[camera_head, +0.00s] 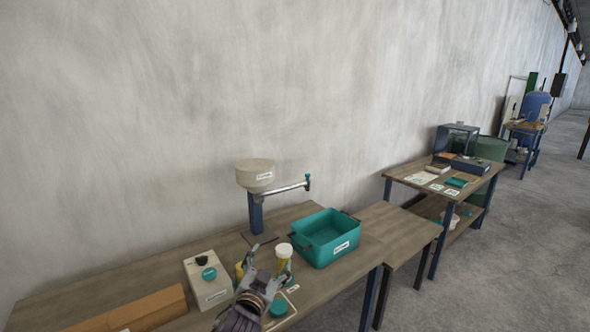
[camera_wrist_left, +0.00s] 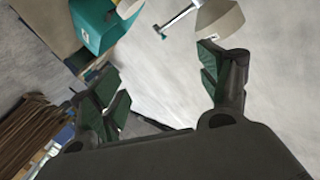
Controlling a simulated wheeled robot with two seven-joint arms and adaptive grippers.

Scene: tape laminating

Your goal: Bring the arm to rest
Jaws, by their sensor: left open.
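My left gripper (camera_head: 262,277) comes in from the bottom of the head view, above the front part of the wooden table (camera_head: 340,285). Its fingers are spread apart, with nothing visible between them. In the left wrist view the two green-padded fingers (camera_wrist_left: 165,85) stand wide apart, with grey wall behind the gap. A white-lidded jar (camera_head: 284,252) shows close beside the fingers in the head view; I cannot tell whether they touch. My right gripper is in neither view.
A teal bin (camera_head: 325,238) stands to the right of the gripper. A post with a beige drum (camera_head: 255,173) and side arm rises behind. A second table (camera_head: 400,230) adjoins at right.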

